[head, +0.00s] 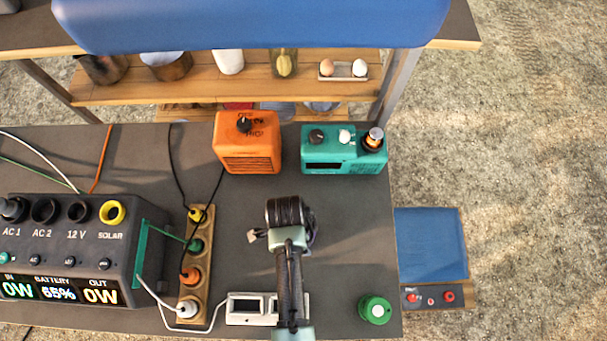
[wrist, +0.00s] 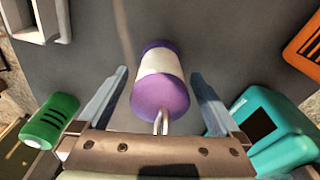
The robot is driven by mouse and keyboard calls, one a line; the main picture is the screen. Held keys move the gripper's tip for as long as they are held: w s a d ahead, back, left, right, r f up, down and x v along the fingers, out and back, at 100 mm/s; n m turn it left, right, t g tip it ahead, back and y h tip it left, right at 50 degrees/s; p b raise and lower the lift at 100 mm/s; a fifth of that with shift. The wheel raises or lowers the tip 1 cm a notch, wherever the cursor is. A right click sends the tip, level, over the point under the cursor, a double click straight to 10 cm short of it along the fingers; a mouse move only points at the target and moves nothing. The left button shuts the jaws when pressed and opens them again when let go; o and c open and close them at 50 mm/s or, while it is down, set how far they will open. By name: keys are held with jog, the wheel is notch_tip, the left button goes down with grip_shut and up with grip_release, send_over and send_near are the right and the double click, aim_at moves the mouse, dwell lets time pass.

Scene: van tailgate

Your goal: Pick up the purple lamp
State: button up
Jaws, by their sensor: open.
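The purple lamp (wrist: 160,95) shows in the wrist view as a short cylinder with purple ends, a pale middle band and a thin wire-like handle at the near end. It lies between the two fingers of my gripper (wrist: 159,78), which is open. A gap shows on both sides of the lamp, wider on its right. I cannot tell its exact height relative to the fingertips. In the head view my arm and wrist cover the middle of the grey table, and I cannot make out the lamp there.
An orange box (head: 249,155) and a teal box (head: 343,163) stand along the table's far edge. A green canister (head: 375,309) is near the right front corner. A white twin-display unit (head: 246,307), a wooden socket strip (head: 209,262) and a black battery station (head: 70,237) stand left.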

grip_shut()
dwell(0.3)
notch_tip(320, 180, up, 10)
jog(key=shift+r, duration=0.1)
dwell(0.5)
